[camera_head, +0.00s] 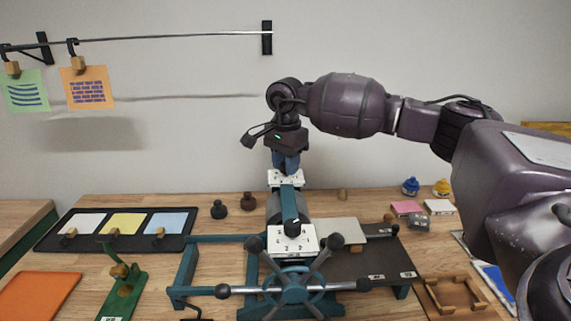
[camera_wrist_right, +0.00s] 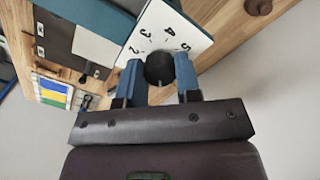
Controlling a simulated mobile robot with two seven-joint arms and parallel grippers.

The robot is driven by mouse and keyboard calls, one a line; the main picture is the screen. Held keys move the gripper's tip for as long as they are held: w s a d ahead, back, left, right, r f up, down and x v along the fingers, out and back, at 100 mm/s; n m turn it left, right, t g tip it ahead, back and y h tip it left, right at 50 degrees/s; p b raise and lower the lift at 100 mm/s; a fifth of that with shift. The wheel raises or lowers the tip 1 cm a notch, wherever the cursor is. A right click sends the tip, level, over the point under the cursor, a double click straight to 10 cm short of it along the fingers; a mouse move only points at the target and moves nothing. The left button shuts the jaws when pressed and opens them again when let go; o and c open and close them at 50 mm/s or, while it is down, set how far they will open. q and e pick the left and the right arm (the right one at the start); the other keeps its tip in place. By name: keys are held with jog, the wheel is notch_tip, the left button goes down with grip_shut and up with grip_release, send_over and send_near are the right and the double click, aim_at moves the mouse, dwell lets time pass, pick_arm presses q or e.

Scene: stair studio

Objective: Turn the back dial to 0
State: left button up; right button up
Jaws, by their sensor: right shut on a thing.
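The back dial (camera_head: 284,178) is a white plate with black numbers on top of the teal and grey press, at its far end. In the right wrist view its plate (camera_wrist_right: 178,37) shows the numbers 2, 3, 4 and 5, and the rest is hidden. Its round black knob (camera_wrist_right: 160,68) sits between the blue fingers of my right gripper (camera_head: 286,165), which is shut on it from above. I cannot tell which number the knob points to. The front dial (camera_head: 292,240) is a similar white plate nearer me. My left gripper is out of view.
The press's spoked handwheel (camera_head: 293,284) stands in front of the dials. A black tray (camera_head: 122,243) with coloured papers lies left, beside a green stand (camera_head: 122,296). A wooden frame (camera_head: 452,296) lies right.

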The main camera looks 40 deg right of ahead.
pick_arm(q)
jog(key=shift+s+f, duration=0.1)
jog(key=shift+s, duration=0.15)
pick_arm(e)
jog(key=shift+r, duration=0.1)
jog(key=o, duration=0.9)
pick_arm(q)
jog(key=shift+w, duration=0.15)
pick_arm(e)
jog(key=shift+r, duration=0.35)
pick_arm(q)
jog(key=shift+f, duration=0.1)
pick_arm(e)
notch_tip(320, 180, up, 10)
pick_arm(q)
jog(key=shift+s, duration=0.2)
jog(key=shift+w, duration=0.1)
pick_arm(e)
jog(key=shift+r, duration=0.1)
